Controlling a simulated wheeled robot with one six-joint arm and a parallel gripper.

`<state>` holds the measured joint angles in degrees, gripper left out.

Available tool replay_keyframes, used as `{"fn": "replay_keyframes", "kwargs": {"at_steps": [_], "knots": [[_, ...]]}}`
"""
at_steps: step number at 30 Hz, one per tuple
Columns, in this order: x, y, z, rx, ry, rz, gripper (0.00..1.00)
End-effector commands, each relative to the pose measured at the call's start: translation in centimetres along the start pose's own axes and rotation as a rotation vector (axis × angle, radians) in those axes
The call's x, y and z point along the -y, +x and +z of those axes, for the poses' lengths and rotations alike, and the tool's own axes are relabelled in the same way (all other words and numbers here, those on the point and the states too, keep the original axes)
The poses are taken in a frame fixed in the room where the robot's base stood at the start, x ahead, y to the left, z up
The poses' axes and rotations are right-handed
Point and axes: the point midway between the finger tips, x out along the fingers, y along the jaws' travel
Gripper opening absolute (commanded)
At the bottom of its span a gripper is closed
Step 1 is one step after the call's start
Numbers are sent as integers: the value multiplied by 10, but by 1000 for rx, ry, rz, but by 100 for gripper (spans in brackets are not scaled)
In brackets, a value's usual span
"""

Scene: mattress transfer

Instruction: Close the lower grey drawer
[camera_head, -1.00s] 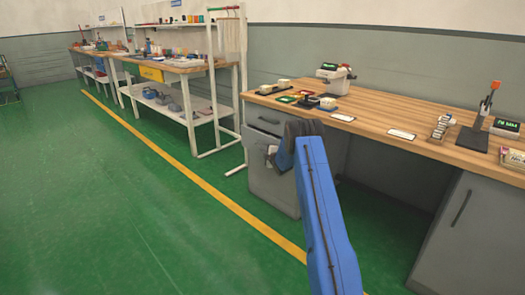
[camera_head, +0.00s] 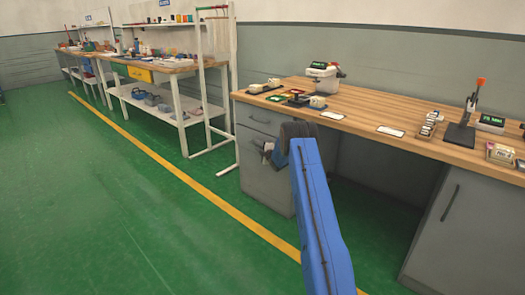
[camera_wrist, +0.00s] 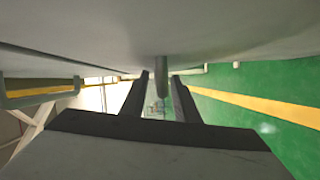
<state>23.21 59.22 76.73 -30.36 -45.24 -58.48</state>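The lower grey drawer (camera_head: 262,190) is in the cabinet at the left end of the wooden bench, below an upper drawer (camera_head: 258,127) with a dark handle. My blue arm hides part of the fronts, and I cannot tell whether the lower one stands out. My gripper (camera_head: 267,147) is close in front of the cabinet. In the wrist view its two dark fingers (camera_wrist: 163,82) are apart, with a grey handle-like bar (camera_wrist: 161,70) showing between them or just beyond. A grey surface (camera_wrist: 90,30) fills the top of that view, very near.
The wooden bench top (camera_head: 360,107) carries small parts, a white device and a stand. A grey cabinet (camera_head: 465,225) with a handle stands at the right, beyond an open knee space. Green floor (camera_head: 90,210) with a yellow line (camera_head: 180,170) is clear to the left.

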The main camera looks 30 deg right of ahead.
Motion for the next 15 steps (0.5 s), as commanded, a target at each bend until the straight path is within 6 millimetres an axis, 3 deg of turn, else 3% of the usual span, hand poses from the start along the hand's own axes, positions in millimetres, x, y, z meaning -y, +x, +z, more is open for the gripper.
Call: {"fn": "replay_keyframes", "kwargs": {"at_steps": [5,15], "knots": [[-1,-20,1,2,1,0,28],[-2,-87,1,2,1,0,28]]}}
